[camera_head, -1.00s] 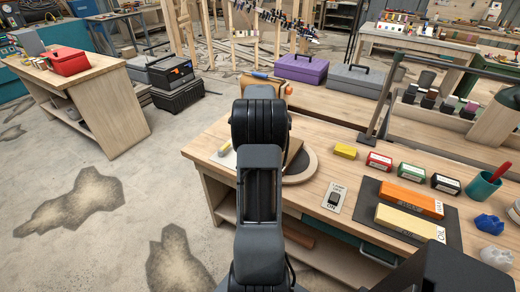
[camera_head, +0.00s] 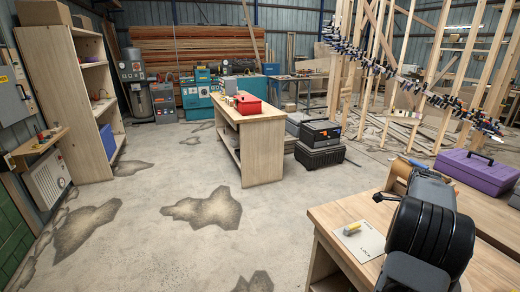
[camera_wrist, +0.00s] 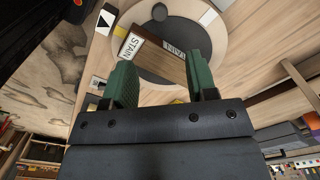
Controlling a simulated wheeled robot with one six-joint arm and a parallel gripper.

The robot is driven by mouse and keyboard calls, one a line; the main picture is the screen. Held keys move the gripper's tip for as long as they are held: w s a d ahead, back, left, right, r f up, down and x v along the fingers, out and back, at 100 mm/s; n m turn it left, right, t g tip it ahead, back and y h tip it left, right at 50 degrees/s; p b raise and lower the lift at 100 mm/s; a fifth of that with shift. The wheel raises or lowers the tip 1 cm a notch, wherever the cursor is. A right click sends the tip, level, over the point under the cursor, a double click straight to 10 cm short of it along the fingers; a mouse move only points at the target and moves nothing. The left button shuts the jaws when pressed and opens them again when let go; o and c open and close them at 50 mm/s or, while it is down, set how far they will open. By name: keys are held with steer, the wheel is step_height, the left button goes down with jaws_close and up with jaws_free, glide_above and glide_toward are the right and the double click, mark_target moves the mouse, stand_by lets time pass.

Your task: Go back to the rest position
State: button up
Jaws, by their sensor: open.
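My gripper (camera_wrist: 160,66) shows in the wrist view, with two green fingers standing apart and nothing held between them. Beyond the fingertips, a brown block with white labels, one reading STAIN (camera_wrist: 131,46), lies on a round disc (camera_wrist: 205,77) on the bench. A gap seems to lie between fingers and block, though its depth is hard to tell. In the head view my dark arm stands at the lower right, over the workbench (camera_head: 335,212); the gripper itself is hidden there.
A white card (camera_head: 358,241) with a small yellow piece lies on the near bench. A purple toolbox (camera_head: 478,172) is at right. A wooden bench (camera_head: 262,150) with a red box (camera_head: 248,105) and black cases (camera_head: 320,146) stand further back. The floor at left is open, with dark stains.

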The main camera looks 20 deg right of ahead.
steer(key=s+a+r+n+t, duration=0.1)
steer(key=s+a+n+t, duration=0.1)
steer(key=a+n, duration=1.1)
steer(key=s+a+r+n+t, duration=0.1)
steer(key=a+n, duration=1.2)
steer(key=a, duration=1.6)
steer(key=shift+s+a+r+t, duration=0.15)
steer(key=shift+s+r+t, duration=0.25)
steer(key=shift+s+r, duration=0.55)
steer(key=shift+s+f, duration=0.15)
steer(key=shift+f, duration=0.1)
steer(key=shift+c, duration=0.2)
